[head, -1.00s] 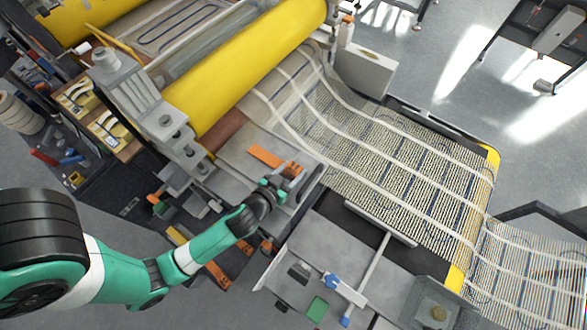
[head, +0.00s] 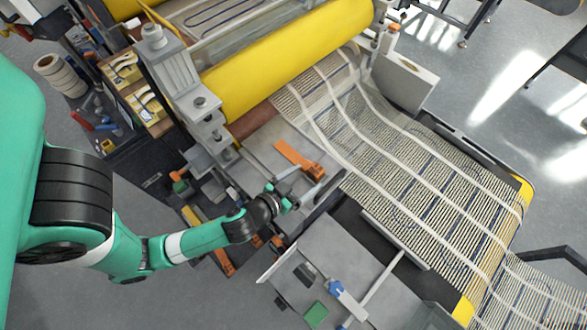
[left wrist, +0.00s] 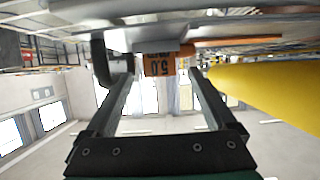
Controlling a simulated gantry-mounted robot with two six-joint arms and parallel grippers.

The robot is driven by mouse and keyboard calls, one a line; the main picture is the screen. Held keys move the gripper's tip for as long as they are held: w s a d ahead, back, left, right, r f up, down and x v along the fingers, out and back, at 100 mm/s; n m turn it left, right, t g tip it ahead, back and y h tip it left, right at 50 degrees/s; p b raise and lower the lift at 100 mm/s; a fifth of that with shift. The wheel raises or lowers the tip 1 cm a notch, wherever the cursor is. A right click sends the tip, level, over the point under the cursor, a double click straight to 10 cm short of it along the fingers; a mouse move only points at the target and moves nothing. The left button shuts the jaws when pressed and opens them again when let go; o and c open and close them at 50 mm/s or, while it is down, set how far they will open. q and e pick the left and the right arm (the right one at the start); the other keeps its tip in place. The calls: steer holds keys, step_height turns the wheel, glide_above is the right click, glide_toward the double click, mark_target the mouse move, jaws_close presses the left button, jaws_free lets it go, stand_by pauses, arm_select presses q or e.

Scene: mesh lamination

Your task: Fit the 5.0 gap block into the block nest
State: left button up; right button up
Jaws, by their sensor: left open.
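An orange block (left wrist: 159,66) with an upside-down "5.0" on its face shows in the left wrist view, ahead of and between my fingers. A grey piece (left wrist: 163,47) meets its upper edge there. My left gripper (head: 302,188) is open with nothing between its fingers, and its fingers also show in the left wrist view (left wrist: 163,95). In the head view it is low over the grey machine bed, just below an orange piece (head: 314,170) with a long orange strip. I cannot tell which part is the block nest. My right gripper is not in view.
The yellow roller (head: 290,52) lies across the machine above the bed, and its yellow also fills the right of the wrist view. The striped mesh web (head: 420,170) runs down to the right. A grey plate with a green block (head: 316,313) is below the gripper.

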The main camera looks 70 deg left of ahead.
arm_select(q)
steer(key=v, duration=0.5)
steer(key=shift+s+d+b, duration=0.1)
steer(key=shift+d+b, duration=0.05)
steer(key=shift+b, duration=0.25)
steer(key=shift+s+d+r, duration=0.1)
steer(key=shift+s+r, duration=0.2)
steer(key=shift+s, duration=0.15)
